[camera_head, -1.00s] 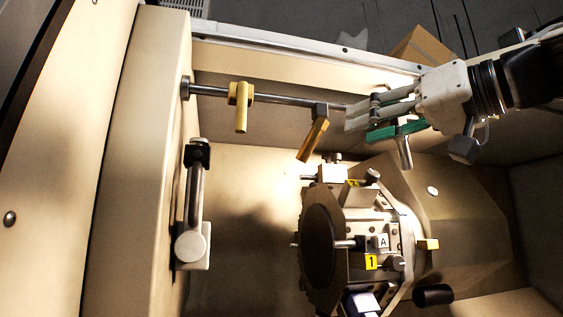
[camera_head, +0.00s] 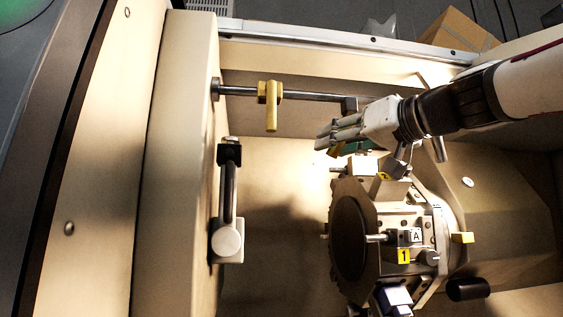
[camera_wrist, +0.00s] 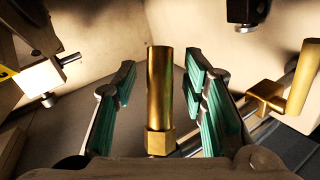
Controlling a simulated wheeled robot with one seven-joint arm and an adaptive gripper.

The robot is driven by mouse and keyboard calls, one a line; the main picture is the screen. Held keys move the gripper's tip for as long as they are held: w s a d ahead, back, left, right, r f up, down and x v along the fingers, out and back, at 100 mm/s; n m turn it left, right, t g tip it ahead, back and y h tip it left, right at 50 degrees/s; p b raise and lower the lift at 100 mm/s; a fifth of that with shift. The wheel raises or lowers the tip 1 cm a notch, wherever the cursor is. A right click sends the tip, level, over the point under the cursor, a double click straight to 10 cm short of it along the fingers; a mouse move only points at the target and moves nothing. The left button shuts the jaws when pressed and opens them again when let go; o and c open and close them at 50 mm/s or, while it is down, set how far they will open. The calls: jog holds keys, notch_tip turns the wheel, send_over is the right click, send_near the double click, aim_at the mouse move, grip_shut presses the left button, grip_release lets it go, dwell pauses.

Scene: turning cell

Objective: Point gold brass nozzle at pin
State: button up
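A gold brass nozzle (camera_wrist: 160,95) stands between my gripper's (camera_wrist: 162,92) two green-padded fingers in the wrist view, with a visible gap on each side. Its hex end is nearest my palm. In the head view my gripper (camera_head: 325,140) covers most of this nozzle; only a small yellow bit (camera_head: 335,151) shows below the fingers. A second yellow nozzle (camera_head: 271,105) hangs from the same bar farther left and also shows in the wrist view (camera_wrist: 302,75). A thin steel pin (camera_head: 376,238) sticks out leftward beside block A; I cannot tell whether it is the task's pin.
The tool turret (camera_head: 353,240) with several blocks stands just below my gripper. A lever-like fixture (camera_head: 228,205) is on the left wall. The space between them is open.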

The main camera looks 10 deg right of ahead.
grip_shut()
dwell(0.3)
jog(key=shift+d+f+n+h+b, duration=0.15)
jog(key=shift+d+n+h+b, duration=0.55)
jog(key=shift+h, duration=0.5)
jog(key=shift+d+n+g+h, duration=0.15)
jog(key=shift+d+n+h, duration=0.4)
jog(key=shift+h, duration=0.3)
jog(key=shift+d+n+g+h, duration=0.15)
jog(key=shift+d+n+h, duration=0.35)
jog(key=shift+h, duration=0.35)
